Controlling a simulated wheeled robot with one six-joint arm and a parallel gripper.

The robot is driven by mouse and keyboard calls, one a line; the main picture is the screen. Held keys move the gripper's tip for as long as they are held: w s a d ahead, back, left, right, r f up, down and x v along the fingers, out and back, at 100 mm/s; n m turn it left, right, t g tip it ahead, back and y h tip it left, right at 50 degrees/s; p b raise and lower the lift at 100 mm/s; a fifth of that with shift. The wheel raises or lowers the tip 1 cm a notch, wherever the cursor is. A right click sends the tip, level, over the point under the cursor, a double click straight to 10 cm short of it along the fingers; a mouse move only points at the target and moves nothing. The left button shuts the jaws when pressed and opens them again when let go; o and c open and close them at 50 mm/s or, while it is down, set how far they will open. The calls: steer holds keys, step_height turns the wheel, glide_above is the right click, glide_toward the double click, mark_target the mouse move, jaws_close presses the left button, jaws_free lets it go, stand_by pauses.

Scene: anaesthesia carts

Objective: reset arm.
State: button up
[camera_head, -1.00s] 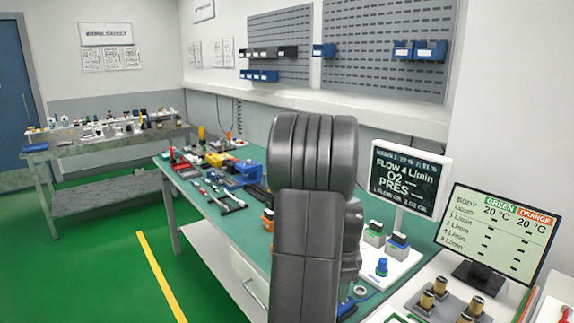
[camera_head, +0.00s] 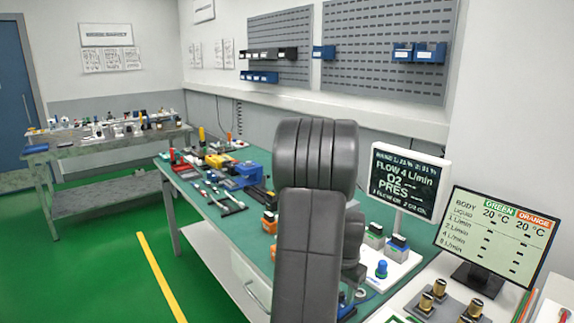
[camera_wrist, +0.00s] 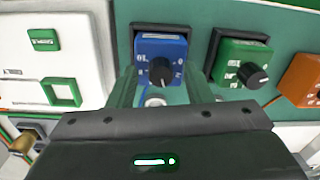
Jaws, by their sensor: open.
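My arm (camera_head: 312,215) stands upright in the middle of the head view and covers part of the green bench. My gripper (camera_wrist: 162,88) is seen only in the wrist view, with its two fingers apart and nothing visibly held. Beyond the fingers is a blue box with a black knob (camera_wrist: 161,47). A green box with a black knob (camera_wrist: 240,56) stands to its right, and part of an orange box (camera_wrist: 302,80) shows at the right edge. I cannot tell how far the fingertips are from the blue box.
The green bench (camera_head: 222,215) bears several tools and devices. A sign screen (camera_head: 408,178) and a monitor (camera_head: 497,232) stand to the right of my arm. Several brass-coloured knobs (camera_head: 440,288) sit in front of the monitor. The green floor (camera_head: 100,270) at left is clear.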

steer(key=n, duration=0.5)
steer(key=shift+p, duration=0.4)
steer(key=shift+n+p, duration=0.35)
steer(key=shift+n, duration=1.85)
steer(key=shift+r, duration=0.1)
